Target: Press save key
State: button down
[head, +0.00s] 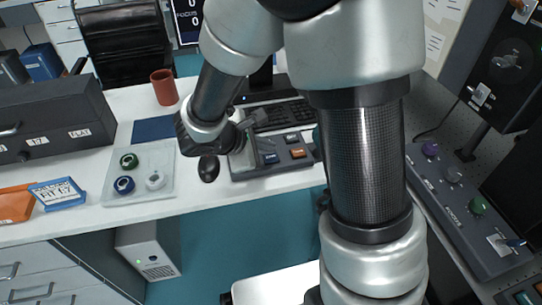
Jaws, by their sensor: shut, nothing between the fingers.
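A grey key box (285,171) with several dark and orange-red keys sits at the front of the white table, in the middle of the head view. Its key labels are too small to read, so I cannot tell which key is save. My gripper (251,132) is shut and empty, over the left end of the box. My wrist partly hides that end. I cannot tell whether the fingertips touch the box or a key.
A dark keyboard (281,114) lies behind the box and a black mouse (208,168) left of it. A clear tray (140,186) with round parts and a brown cup (164,87) stand further left. A grey knob panel (466,205) is at right.

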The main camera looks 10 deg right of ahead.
aim_at(268, 160)
jog(key=shift+f, duration=0.1)
dwell(0.3)
jog(key=shift+f+b, duration=0.35)
jog(key=shift+b, duration=0.25)
jog(key=shift+f+b, duration=0.4)
jog(key=shift+b, duration=0.05)
dwell(0.4)
dwell(0.3)
jog(key=shift+r+p, duration=0.55)
jog(key=shift+r, duration=0.3)
jog(key=shift+r, duration=0.1)
notch_tip(268, 160, up, 5)
jog(key=p, duration=0.4)
dwell(0.5)
